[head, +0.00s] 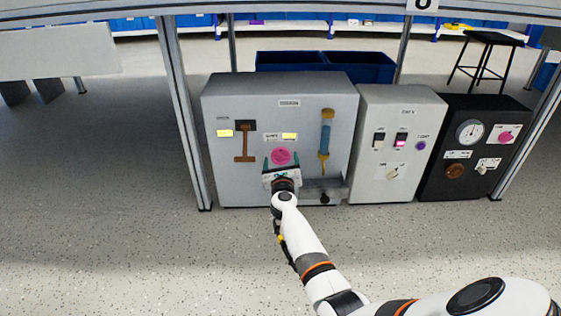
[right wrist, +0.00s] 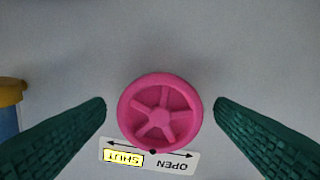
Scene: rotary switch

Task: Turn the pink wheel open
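The pink wheel (head: 281,156) sits on the front of the large grey cabinet (head: 230,110). In the right wrist view the pink wheel (right wrist: 160,112) is a spoked disc in the middle. My left gripper is not in view.
On the same cabinet are a brown T-shaped handle (head: 244,143) left of the wheel and a blue tube with yellow ends (head: 325,140) right of it. A white box with switches (head: 425,105) and a black box with a gauge (head: 500,110) stand further right. A metal post (head: 180,110) stands at left.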

